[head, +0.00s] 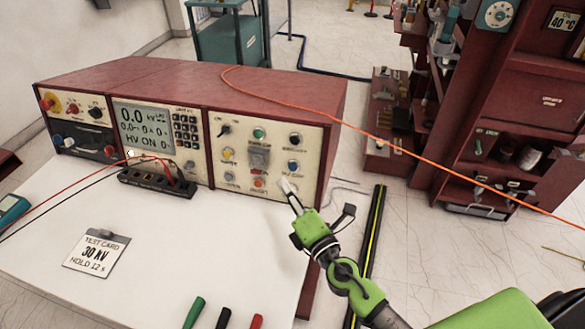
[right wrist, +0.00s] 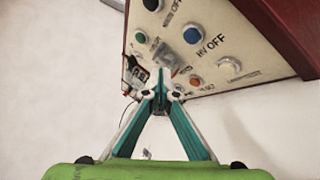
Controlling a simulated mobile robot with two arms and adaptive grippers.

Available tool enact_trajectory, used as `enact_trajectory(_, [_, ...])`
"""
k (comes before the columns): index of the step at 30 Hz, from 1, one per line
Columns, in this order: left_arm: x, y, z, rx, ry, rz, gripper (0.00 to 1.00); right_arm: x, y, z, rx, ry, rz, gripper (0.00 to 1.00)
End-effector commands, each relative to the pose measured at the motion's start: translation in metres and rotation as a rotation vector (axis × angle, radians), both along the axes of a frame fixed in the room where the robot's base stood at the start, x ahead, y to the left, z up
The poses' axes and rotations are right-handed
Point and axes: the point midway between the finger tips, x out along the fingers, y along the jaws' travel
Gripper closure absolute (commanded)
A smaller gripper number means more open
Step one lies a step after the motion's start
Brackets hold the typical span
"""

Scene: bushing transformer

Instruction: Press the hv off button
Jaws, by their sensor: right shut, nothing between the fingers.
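The red cabinet's right control panel (head: 230,200) has several buttons. A blue button (head: 293,166) is on its right side, with an HV OFF label just under it; the wrist view shows the blue button (right wrist: 193,34) and the label beside it. A white button (right wrist: 229,67) is on the label's other side. My right gripper (head: 292,190) is shut and empty, its tips in front of the panel's lower right. In the wrist view its tips (right wrist: 162,92) overlap the panel's lower part, left of the blue button; contact cannot be told. My left gripper is out of view.
The cabinet's display (head: 144,127) reads HV ON. A black terminal strip (head: 155,182) with leads and a test card (head: 97,252) are on the white table (head: 190,250). An orange cable (head: 390,143) runs over the cabinet. Red shelving (head: 530,100) stands right.

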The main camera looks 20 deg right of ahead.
Motion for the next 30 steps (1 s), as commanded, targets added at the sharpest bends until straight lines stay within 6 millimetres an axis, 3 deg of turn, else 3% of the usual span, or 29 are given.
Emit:
enact_trajectory(6, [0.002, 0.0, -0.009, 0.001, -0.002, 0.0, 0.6, 0.025, -0.017, -0.009, -0.001, -0.001, -0.001, 1.0])
enact_trajectory(12, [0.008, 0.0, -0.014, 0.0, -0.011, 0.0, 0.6, 0.038, -0.026, -0.012, -0.001, 0.0, 0.0, 1.0])
enact_trajectory(30, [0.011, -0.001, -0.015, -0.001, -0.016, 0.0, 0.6, 0.042, -0.028, -0.012, 0.0, 0.0, 0.0, 1.0])
